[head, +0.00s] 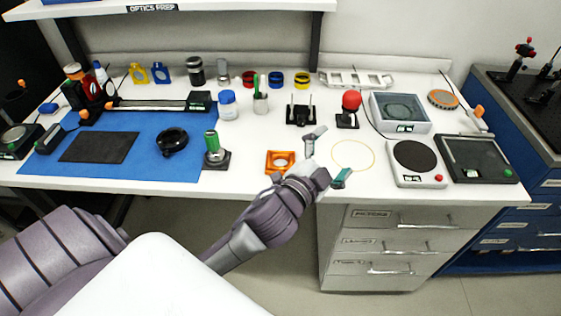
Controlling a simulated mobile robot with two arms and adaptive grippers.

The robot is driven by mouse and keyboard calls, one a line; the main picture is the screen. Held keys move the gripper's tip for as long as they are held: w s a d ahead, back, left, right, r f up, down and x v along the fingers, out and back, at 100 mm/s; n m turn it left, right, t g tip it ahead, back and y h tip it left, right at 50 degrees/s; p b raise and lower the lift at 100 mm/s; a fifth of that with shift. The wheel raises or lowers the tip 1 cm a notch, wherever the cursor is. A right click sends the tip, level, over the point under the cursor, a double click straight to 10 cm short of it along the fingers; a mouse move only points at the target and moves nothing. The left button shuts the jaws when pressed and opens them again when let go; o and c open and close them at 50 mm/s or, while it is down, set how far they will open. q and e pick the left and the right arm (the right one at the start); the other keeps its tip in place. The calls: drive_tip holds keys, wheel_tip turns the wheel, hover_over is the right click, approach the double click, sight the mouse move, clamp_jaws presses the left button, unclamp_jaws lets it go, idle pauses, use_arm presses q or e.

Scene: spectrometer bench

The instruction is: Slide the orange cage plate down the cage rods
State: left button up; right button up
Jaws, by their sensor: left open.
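The orange cage plate (270,167) is a square frame with a round middle, lying on the white bench near its front edge. My left gripper (328,157) is just right of it, with its fingers spread apart and nothing between them. The gripper body sits close to the plate's lower right corner; I cannot tell whether they touch. A black stand with short upright posts (301,114) is farther back, behind the plate; its posts may be the cage rods, but they are too small to be sure. My right gripper is not in view.
A red ball on a black base (350,103) stands behind the gripper. A thin yellow ring (353,155) lies right of it, then a round-topped plate device (415,157). A green-topped post (213,147) stands left of the orange plate. The bench between plate and black stand is clear.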

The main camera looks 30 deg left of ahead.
use_arm(q)
drive_tip(key=d+r+m+g+h, duration=0.3)
drive_tip(key=d+r+m+h, duration=0.35)
drive_tip(key=m+h, duration=0.4)
drive_tip(key=d+r+m+g+h, duration=0.3)
drive_tip(key=d+r+m+h, duration=0.4)
drive_tip(key=m, duration=0.7)
drive_tip(key=m+g+y+p, duration=0.2)
drive_tip(key=m+g+y, duration=1.05)
drive_tip(key=y, duration=0.65)
hover_over(282, 164)
drive_tip(key=shift+m+t+h, duration=0.25)
drive_tip(key=shift+m, duration=0.05)
drive_tip(key=f, duration=1.8)
drive_tip(key=shift+s+f, duration=0.25)
drive_tip(key=shift+f, duration=0.05)
drive_tip(key=shift+d+f, duration=0.1)
drive_tip(key=shift+f, duration=0.75)
drive_tip(key=f, duration=0.2)
drive_tip(key=f+p, duration=0.1)
drive_tip(key=shift+w+f+p, duration=0.2)
drive_tip(key=shift+f+p, duration=0.1)
drive_tip(key=shift+f, duration=0.4)
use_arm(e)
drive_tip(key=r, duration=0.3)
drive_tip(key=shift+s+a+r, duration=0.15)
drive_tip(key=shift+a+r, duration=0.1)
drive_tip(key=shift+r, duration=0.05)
